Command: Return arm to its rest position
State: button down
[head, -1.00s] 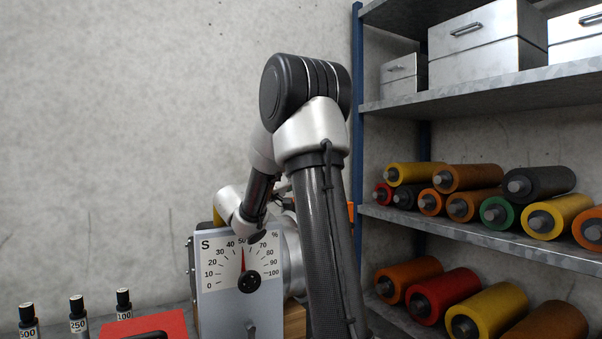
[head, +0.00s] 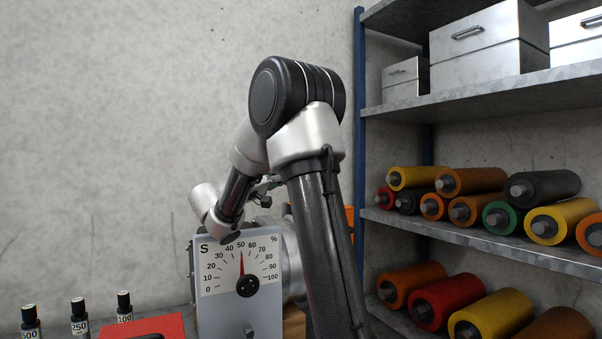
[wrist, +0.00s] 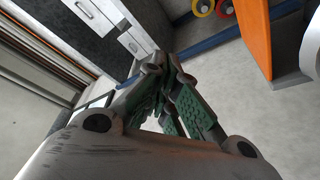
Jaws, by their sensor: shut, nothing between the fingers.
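My arm rises in front of the bench in the head view, its elbow above the dial machine. In the wrist view my gripper (wrist: 165,95) shows its green ridged finger pads close together, with nothing seen between them. In the head view the gripper is mostly hidden behind my arm and the machine. The machine has a grey-white front with a dial (head: 240,262) marked S and %, its red needle near 50. A metal drum-shaped part (head: 290,262) sits behind the dial, partly covered by my arm.
A shelf rack (head: 470,232) on the right holds several coloured rollers and, on top, metal boxes (head: 488,48). An orange part (wrist: 252,38) is close to the gripper in the wrist view. The upper left is bare wall.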

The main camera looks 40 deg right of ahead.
jog(key=s+a+f+n+g+y, duration=0.1)
jog(key=s+f+n+y, duration=0.1)
jog(key=s+f+y, duration=0.5)
jog(key=s+a+f+n+g+y, duration=0.1)
jog(key=s+f+n+y, duration=0.15)
jog(key=s, duration=0.85)
jog(key=s+a+f+n+t+y, duration=0.3)
jog(key=s+a+f+y, duration=0.1)
jog(key=a, duration=0.4)
jog(key=s+a+f+n+t+y, duration=0.3)
jog(key=s+a+f+y, duration=0.1)
jog(key=a+f+y, duration=0.3)
jog(key=shift+a+f+t, duration=0.4)
jog(key=shift+a+f, duration=0.05)
jog(key=shift+a, duration=0.45)
jog(key=shift+s+y, duration=0.1)
jog(key=shift+y, duration=0.15)
